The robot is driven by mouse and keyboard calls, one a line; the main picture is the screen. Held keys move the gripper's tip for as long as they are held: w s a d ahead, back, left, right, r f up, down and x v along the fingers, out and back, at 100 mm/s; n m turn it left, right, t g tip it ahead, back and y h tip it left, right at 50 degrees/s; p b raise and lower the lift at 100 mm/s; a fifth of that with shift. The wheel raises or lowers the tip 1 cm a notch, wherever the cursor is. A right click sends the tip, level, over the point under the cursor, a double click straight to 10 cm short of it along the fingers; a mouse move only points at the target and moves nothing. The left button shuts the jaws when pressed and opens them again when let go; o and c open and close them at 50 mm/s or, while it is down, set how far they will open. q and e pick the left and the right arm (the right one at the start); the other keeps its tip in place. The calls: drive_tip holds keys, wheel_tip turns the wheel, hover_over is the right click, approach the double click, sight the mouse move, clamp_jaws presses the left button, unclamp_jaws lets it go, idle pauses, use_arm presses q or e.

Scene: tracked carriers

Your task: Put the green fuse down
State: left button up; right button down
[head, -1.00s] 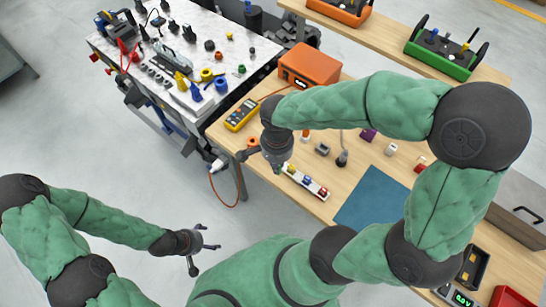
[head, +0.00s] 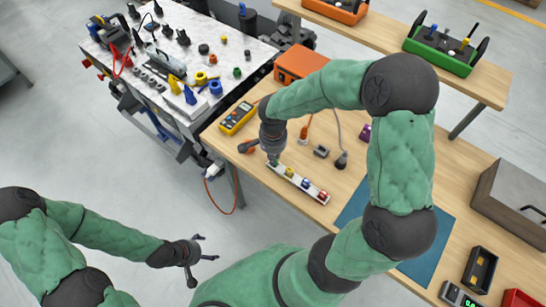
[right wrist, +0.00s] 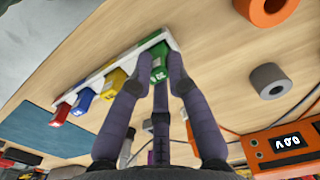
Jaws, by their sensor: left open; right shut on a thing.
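The white rack (head: 297,185) lies on the wooden table with a yellow fuse (head: 289,172), a blue fuse (head: 304,184) and a red fuse (head: 322,196) along it. My right gripper (head: 272,158) points down at the rack's far left end. In the right wrist view it is shut on the green fuse (right wrist: 159,68), which is at the rack's end beside the yellow fuse (right wrist: 113,82). I cannot tell whether the green fuse is fully seated. My left gripper (head: 195,261) is open and empty, off the table over the floor.
A blue mat (head: 425,255) is at the right. A cluttered white workbench (head: 215,40) stands at the back left.

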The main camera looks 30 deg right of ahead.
drive_tip(key=shift+f, duration=0.2)
drive_tip(key=shift+f, duration=0.15)
drive_tip(key=c, duration=1.2)
unclamp_jaws()
drive_tip(key=shift+r, duration=0.5)
wheel_tip(320, 180, up, 12)
drive_tip(key=p, duration=0.3)
drive_tip(key=shift+f, duration=0.25)
